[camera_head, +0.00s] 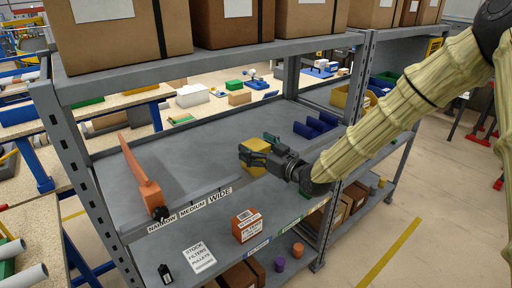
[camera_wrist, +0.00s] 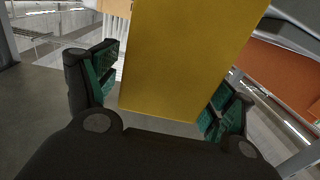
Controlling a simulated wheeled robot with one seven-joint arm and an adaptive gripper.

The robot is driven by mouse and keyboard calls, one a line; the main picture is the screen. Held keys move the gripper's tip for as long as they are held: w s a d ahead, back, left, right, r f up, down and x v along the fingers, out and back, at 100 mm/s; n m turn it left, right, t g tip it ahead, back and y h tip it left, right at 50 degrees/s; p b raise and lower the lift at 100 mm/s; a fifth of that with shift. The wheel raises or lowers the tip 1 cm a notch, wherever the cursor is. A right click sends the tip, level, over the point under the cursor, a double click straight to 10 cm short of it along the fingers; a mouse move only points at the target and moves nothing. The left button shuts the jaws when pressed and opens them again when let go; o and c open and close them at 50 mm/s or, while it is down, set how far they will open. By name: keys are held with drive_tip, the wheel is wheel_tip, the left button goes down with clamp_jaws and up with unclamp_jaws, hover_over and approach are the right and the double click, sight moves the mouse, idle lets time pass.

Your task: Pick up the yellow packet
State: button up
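The yellow packet (camera_head: 259,144) is at the middle shelf of the grey rack in the head view, partly hidden by my gripper (camera_head: 257,151). In the wrist view the packet (camera_wrist: 185,60) fills the centre as a tall flat yellow face between the two green-padded fingers of my gripper (camera_wrist: 160,92). A gap shows between the left finger and the packet; the right finger is close to its edge, and contact there cannot be told. My gripper is open around the packet. Whether the packet rests on the shelf is hidden.
Cardboard boxes (camera_head: 232,22) stand on the top shelf above. An orange upright divider (camera_head: 143,178) is at the left of the middle shelf. An orange box (camera_head: 245,225) sits on the shelf below.

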drive_tip(key=v, duration=1.2)
drive_tip(key=shift+f, duration=0.15)
